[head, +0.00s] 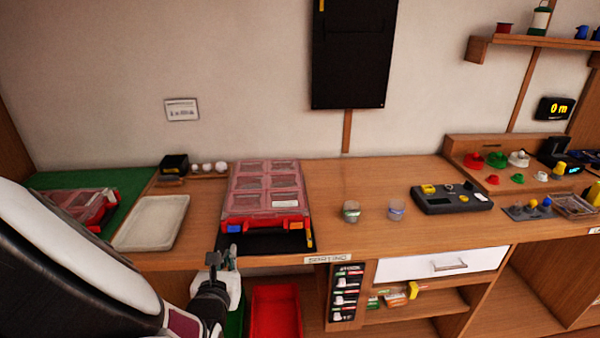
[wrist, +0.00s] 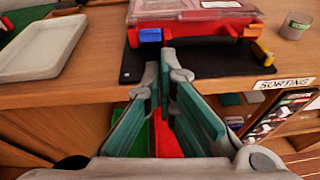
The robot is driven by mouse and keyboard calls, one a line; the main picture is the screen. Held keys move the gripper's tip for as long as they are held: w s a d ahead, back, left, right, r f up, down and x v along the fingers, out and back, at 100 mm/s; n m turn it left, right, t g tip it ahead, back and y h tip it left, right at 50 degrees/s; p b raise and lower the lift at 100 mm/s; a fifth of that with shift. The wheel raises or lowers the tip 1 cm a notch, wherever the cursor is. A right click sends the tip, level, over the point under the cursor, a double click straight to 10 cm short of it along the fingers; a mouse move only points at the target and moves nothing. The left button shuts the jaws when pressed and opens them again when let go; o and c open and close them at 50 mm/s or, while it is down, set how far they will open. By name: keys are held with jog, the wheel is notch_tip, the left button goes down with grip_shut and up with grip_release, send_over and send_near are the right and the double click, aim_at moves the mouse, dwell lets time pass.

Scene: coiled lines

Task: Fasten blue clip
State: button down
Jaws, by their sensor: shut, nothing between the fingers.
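A red case with a clear compartmented lid (head: 266,190) lies on a black mat (head: 262,243) on the bench. The lid looks down. Its blue clip (head: 235,229) is at the front left; it also shows in the wrist view (wrist: 150,35). I cannot tell whether the clip is latched. An orange clip (head: 296,226) is at the front right. My gripper (head: 224,259) is in front of the bench edge, below the case front. In the wrist view my gripper (wrist: 168,72) is shut and empty, its fingertips apart from the blue clip and just right of it.
A pale tray (head: 152,222) lies left of the case. Two small jars (head: 351,211) (head: 396,210) stand to its right. A yellow-tipped black tool (head: 309,236) lies by the mat's right edge. A red bin (head: 275,310) is below the bench. The bench between case and jars is clear.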

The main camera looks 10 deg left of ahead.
aim_at(235, 227)
jog(key=shift+s+a+f+n+y, duration=0.4)
jog(key=shift+s+a+f+n, duration=0.15)
jog(key=shift+n, duration=0.05)
jog(key=x, duration=1)
jog(key=shift+f, duration=0.1)
jog(key=shift+r+g+p, duration=0.25)
jog(key=shift+g+p, duration=0.05)
jog(key=shift+p, duration=0.15)
